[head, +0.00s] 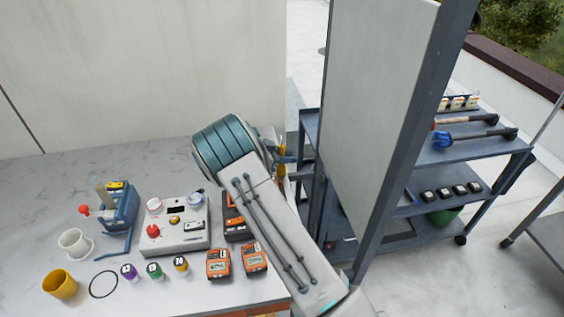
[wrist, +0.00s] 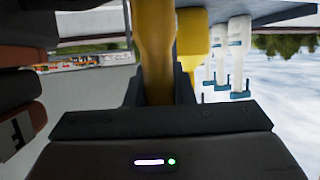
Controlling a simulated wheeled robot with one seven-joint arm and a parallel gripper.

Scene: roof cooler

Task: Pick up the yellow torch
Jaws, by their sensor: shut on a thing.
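The yellow torch (wrist: 153,40) is a long yellow shaft in the middle of the wrist view. My gripper (wrist: 158,88) is shut on it, with a dark finger on each side of its lower part. In the head view, a small strip of yellow (head: 281,147) shows by my gripper (head: 286,157), at the right end of the worktop. My arm hides most of the gripper and torch there. I cannot tell whether the torch touches a surface.
A second yellow thing (wrist: 193,35) and white-and-blue pieces (wrist: 238,50) stand right of the torch. Orange meters (head: 218,262), a control box (head: 175,230) and a yellow cup (head: 60,284) are on the worktop (head: 35,190). A blue-grey shelf cart (head: 470,150) stands right, behind a panel (head: 375,80).

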